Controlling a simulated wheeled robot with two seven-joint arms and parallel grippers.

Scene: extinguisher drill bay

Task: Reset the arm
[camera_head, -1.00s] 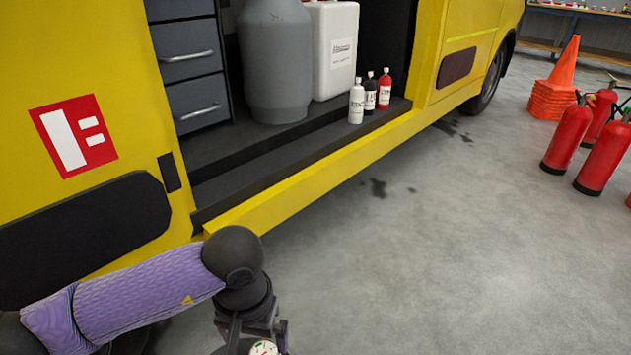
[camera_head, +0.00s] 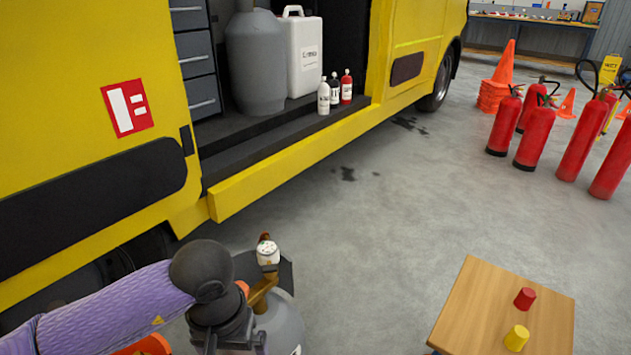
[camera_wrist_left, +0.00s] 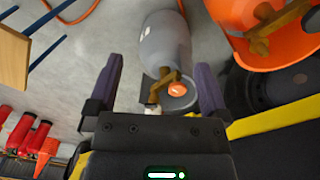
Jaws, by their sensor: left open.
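My left arm (camera_head: 130,300) comes in from the lower left, with its purple sleeve and dark wrist joint low in the head view. Its left gripper (camera_wrist_left: 158,78) shows in the wrist view with two dark fingers spread apart and nothing clearly held between them. In that view a grey cylinder (camera_wrist_left: 165,38) with a brown handle lies beyond the fingers. In the head view the cylinder (camera_head: 280,325) stands just right of my wrist, partly hidden by it. My right gripper is not in view.
A yellow truck (camera_head: 290,180) fills the left and carries a grey tank (camera_head: 257,65), a white canister (camera_head: 303,55) and small bottles. A wooden table (camera_head: 470,310) with red and yellow cups stands lower right. Red extinguishers (camera_head: 535,130) stand behind.

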